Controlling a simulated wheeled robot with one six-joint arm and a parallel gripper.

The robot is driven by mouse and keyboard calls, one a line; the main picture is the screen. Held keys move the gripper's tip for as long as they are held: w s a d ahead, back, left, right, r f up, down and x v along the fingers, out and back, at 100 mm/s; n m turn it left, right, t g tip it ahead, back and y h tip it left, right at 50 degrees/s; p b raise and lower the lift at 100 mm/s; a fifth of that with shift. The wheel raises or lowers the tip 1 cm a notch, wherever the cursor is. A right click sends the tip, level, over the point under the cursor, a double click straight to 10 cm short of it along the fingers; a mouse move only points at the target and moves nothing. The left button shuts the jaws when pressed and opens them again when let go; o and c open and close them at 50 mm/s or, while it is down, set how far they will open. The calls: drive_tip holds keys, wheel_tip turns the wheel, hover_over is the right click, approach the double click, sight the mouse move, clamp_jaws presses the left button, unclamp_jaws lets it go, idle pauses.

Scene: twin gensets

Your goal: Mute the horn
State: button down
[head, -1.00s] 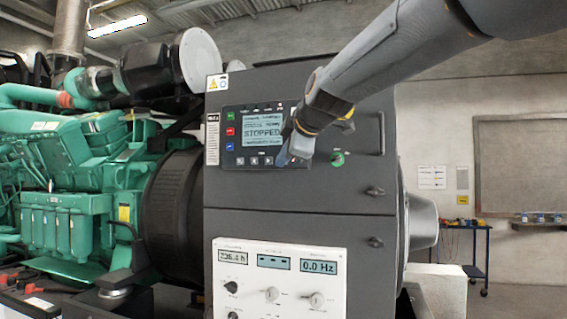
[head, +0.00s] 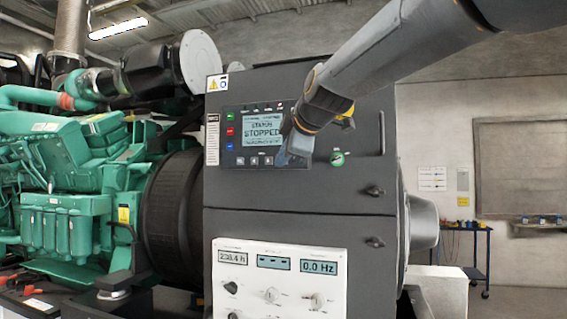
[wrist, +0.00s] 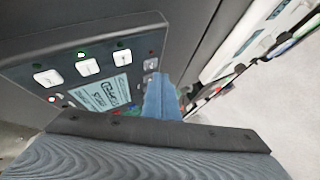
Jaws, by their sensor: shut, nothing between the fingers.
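The controller panel (head: 233,157) is a dark unit on the grey genset cabinet, with a screen (head: 262,132) reading STOPPED. Green, red and blue buttons run down its left side, and a row of small grey buttons (head: 254,161) lies below the screen. Which button mutes the horn is too small to read. My gripper (head: 284,160) is shut and empty, over the panel's lower right corner, covering part of its right side. In the wrist view the blue fingertips (wrist: 161,98) are together beside the panel's buttons and screen (wrist: 104,94); contact cannot be told.
A green knob (head: 337,159) sits right of my gripper, and a yellow-edged part shows partly behind my arm. Below is a white panel (head: 280,287) with dials. The green engine (head: 70,190) fills the left. A blue cart (head: 468,240) stands at right.

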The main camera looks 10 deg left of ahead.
drive_tip(key=shift+s, duration=0.2)
drive_tip(key=shift+s, duration=0.1)
drive_tip(key=shift+s+a, duration=0.15)
drive_tip(key=shift+s, duration=1.3)
drive_tip(key=shift+s+a, duration=0.1)
drive_tip(key=shift+s, duration=1.35)
drive_tip(key=d+f+m+g+h, duration=0.1)
drive_tip(key=d+f+m+h, duration=0.15)
drive_tip(key=d+f, duration=0.6)
drive_tip(key=d+f+m+g+h, duration=0.15)
drive_tip(key=d+f+m, duration=0.3)
drive_tip(key=f, duration=0.75)
drive_tip(key=d+f+m+g+h, duration=0.1)
drive_tip(key=d+f+m, duration=0.2)
drive_tip(key=d+f, duration=0.55)
drive_tip(key=s+d+f+m+g+h, duration=0.1)
drive_tip(key=s+d+f+m+g, duration=0.2)
drive_tip(key=s+d+f+m, duration=0.2)
drive_tip(key=s+d+f+m+g+h, duration=0.1)
drive_tip(key=s+d+f+m+g, duration=0.2)
drive_tip(key=s+d+f+m, duration=0.3)
drive_tip(key=s+d+f, duration=0.4)
drive_tip(key=s+f, duration=0.6)
drive_tip(key=f, duration=0.2)
drive_tip(key=shift+s+d+f, duration=0.25)
drive_tip(key=shift+s+d, duration=0.1)
drive_tip(key=shift+s, duration=0.05)
